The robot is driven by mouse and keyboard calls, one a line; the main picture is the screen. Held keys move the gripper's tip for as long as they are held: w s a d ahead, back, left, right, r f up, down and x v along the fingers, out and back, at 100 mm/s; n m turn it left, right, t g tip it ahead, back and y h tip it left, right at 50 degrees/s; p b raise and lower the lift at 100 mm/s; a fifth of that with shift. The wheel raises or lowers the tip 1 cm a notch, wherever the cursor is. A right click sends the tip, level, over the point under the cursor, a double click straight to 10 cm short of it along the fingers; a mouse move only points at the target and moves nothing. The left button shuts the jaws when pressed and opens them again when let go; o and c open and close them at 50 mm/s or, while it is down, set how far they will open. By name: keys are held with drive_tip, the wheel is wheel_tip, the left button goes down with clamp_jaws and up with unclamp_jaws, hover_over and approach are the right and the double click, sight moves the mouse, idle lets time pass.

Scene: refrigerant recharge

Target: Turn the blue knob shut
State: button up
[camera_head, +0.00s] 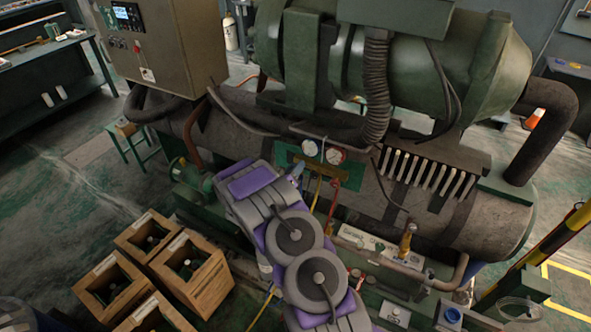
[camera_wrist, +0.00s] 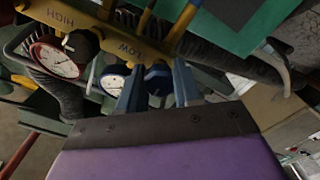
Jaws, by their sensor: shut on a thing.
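The blue knob (camera_wrist: 157,78) sits on the yellow manifold (camera_wrist: 112,40), by its LOW label, in the wrist view. My gripper (camera_wrist: 157,88) has one finger on each side of the knob and is shut on it. A white-faced gauge (camera_wrist: 113,83) with a blue rim is just left of the knob, partly behind a finger. A red-rimmed gauge (camera_wrist: 56,60) is at the HIGH end. In the head view the two gauges (camera_head: 310,147) show beyond my arm, and my gripper (camera_head: 298,170) reaches up to the manifold. The knob cannot be made out there.
A dark knob (camera_wrist: 80,44) is beside the red gauge. Yellow and red hoses (camera_head: 333,196) hang below the manifold. A large tank (camera_head: 430,200) with pipes stands behind. Wooden crates (camera_head: 190,268) with cylinders are on the floor at the left.

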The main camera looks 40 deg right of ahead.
drive_tip(key=m+b, duration=0.1)
drive_tip(key=m, duration=0.1)
drive_tip(key=m+b, duration=0.1)
drive_tip(key=m, duration=0.2)
drive_tip(key=shift+a+f, duration=0.1)
drive_tip(key=shift+f, duration=0.1)
drive_tip(key=m+b, duration=0.2)
drive_tip(key=m, duration=0.2)
drive_tip(key=shift+s+f+b, duration=0.1)
drive_tip(key=shift+b, duration=0.2)
drive_tip(key=m+b, duration=0.4)
drive_tip(key=m, duration=0.1)
drive_tip(key=shift+b, duration=0.3)
drive_tip(key=shift+m+b, duration=1.65)
drive_tip(key=shift+m, duration=0.35)
drive_tip(key=shift+s, duration=0.1)
drive_tip(key=o, duration=1)
drive_tip(key=shift+r, duration=0.2)
drive_tip(key=shift+o, duration=0.2)
